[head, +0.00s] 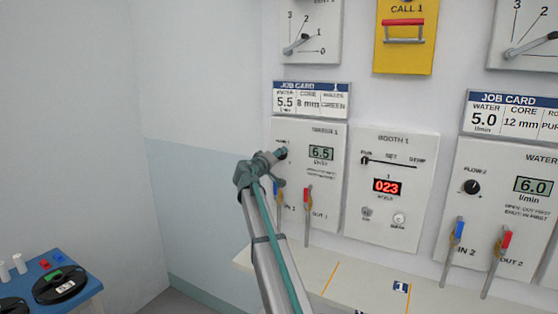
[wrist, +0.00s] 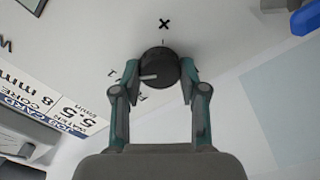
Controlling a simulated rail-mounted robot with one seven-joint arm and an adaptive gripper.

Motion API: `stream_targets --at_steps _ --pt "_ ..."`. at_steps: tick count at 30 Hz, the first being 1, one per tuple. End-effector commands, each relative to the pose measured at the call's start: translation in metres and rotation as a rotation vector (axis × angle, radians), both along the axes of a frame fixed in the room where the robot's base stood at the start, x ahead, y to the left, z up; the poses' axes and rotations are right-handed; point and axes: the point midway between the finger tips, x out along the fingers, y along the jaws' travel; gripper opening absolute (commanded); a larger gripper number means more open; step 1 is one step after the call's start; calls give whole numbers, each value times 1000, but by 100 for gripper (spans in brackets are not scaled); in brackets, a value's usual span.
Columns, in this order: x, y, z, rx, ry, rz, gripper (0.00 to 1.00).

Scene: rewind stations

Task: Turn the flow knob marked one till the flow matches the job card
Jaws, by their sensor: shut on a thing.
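The flow knob marked one (wrist: 158,67) is a round black dial with a pale pointer line, seen in the wrist view between my fingertips. My gripper (wrist: 159,82) is shut on it, one finger at each side. In the head view my gripper (head: 280,154) covers most of the knob at the water panel (head: 334,185). The panel's display (head: 321,153) reads 6.5 l/min. The job card one (head: 312,100) above it reads water 5.5 l/min, core 8 mm; it also shows in the wrist view (wrist: 42,90).
Below the knob are a blue-handled IN 1 valve (head: 278,192) and a red-handled OUT 1 valve (head: 307,195). The booth 1 panel (head: 390,220) shows 023. Station two's panel (head: 512,175) reads 6.0. A shelf (head: 340,277) juts out below. A blue table (head: 88,284) stands lower left.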

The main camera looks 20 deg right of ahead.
Motion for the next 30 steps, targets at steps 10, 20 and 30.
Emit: stream_targets --at_steps 10,20,30 --pt "0 0 -1 -92 125 0 8" --pt "0 0 -1 -110 149 0 8" --pt "0 0 -1 -110 147 -1 61"
